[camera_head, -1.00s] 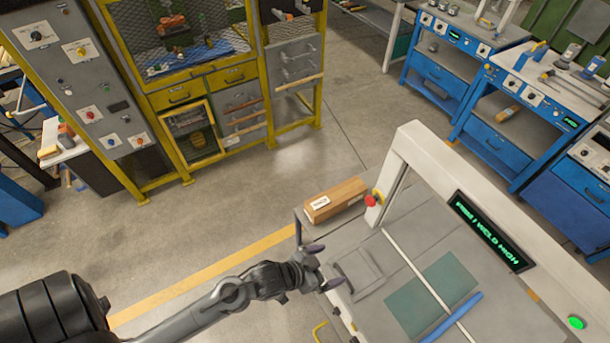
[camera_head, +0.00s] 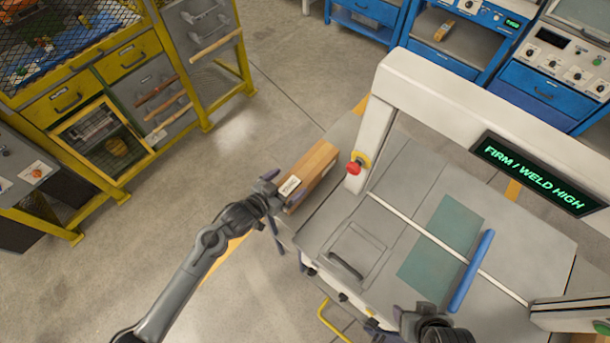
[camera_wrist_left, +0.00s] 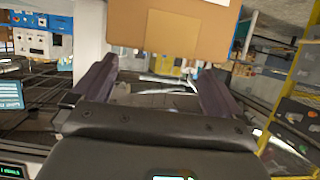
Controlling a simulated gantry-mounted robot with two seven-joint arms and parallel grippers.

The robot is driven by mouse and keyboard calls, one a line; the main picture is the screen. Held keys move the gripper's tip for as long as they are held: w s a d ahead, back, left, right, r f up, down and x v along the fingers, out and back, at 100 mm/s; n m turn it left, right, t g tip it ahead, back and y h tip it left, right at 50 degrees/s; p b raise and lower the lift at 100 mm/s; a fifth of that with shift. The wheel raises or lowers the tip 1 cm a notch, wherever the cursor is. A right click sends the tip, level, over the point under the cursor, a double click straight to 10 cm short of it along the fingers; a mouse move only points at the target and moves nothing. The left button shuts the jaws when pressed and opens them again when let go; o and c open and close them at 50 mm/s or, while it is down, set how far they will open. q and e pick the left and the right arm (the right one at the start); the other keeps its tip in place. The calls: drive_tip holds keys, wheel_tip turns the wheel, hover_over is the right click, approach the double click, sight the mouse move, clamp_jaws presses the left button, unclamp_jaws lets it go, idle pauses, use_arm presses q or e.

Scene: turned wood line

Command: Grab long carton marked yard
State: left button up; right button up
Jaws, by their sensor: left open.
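A long brown carton (camera_head: 318,168) with a small white label on its near end lies on the left edge of the grey machine's table. The label is too small to read. My left gripper (camera_head: 275,208) is open at the carton's near end, with its fingers spread and nothing seen between them. In the left wrist view, the carton's end (camera_wrist_left: 168,25) fills the top middle, beyond the open left gripper (camera_wrist_left: 155,78). My right gripper (camera_head: 405,326) shows only partly at the bottom edge, and its jaws are unclear.
The grey machine's white upright (camera_head: 368,145) with a red button (camera_head: 354,168) stands close to the carton's right. A blue bar (camera_head: 471,270) lies on the machine table (camera_head: 330,215). A yellow rack (camera_head: 205,100) stands back left, with open floor between.

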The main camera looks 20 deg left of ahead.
sight(305, 171)
use_arm(q)
drive_tip(key=shift+x, duration=3.55)
drive_tip(key=shift+d, duration=0.1)
drive_tip(key=c, duration=1.1)
drive_tip(key=shift+r, duration=0.2)
drive_tip(key=shift+c, duration=0.5)
